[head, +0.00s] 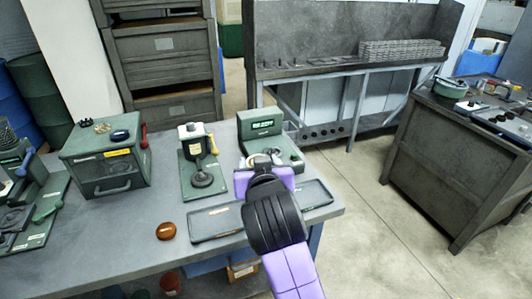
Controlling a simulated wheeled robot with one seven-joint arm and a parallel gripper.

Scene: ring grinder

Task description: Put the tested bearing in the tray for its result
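My gripper (264,165), at the end of my purple and black arm, is over the base of a green tester (262,124) with a lit display. The display's text is too small to read surely. A pale ring-like shape (252,160) shows beside the gripper on the tester; I cannot tell whether it is the bearing or part of the tester. The fingers are hidden, so their opening does not show. One shallow grey tray (210,224) lies left of my arm and another (317,194) lies right of it. Both look empty where visible; my arm hides part of them.
A green press-like device (197,160) with a yellow handle stands left of the tester. A green cabinet (103,163) with small parts on top is further left. A brown round object (166,231) lies near the table's (110,235) front edge. The surface around it is clear.

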